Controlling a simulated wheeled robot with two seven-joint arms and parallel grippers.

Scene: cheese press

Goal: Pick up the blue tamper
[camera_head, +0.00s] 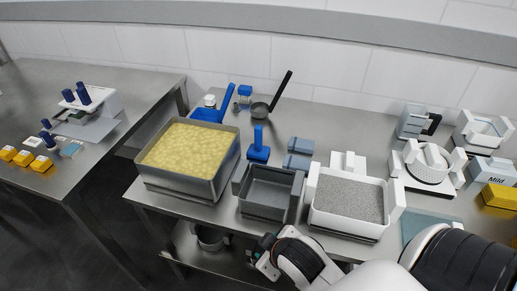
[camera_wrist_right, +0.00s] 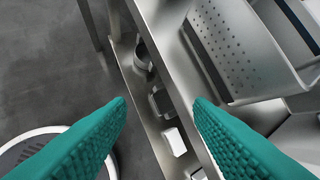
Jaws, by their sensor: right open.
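The blue tamper (camera_head: 259,147) stands upright on the steel table in the head view, behind the grey square mould (camera_head: 269,211) and right of the vat of yellow curd (camera_head: 160,183). It has an upright handle on a broad base. My right gripper (camera_wrist_right: 160,101) is open and empty, its teal fingers wide apart in the wrist view. In the head view my right arm's wrist is at the table's front edge, in front of the moulds and well short of the tamper. The tamper cannot be made out in the wrist view. My left gripper is not in view.
A white mould with grey granular contents (camera_head: 347,199) stands right of the grey mould. Blue-grey blocks (camera_head: 301,146), a blue scoop (camera_head: 211,111) and a dark-handled pan (camera_head: 262,110) lie near the tamper. A lower shelf (camera_wrist_right: 155,128) holds containers.

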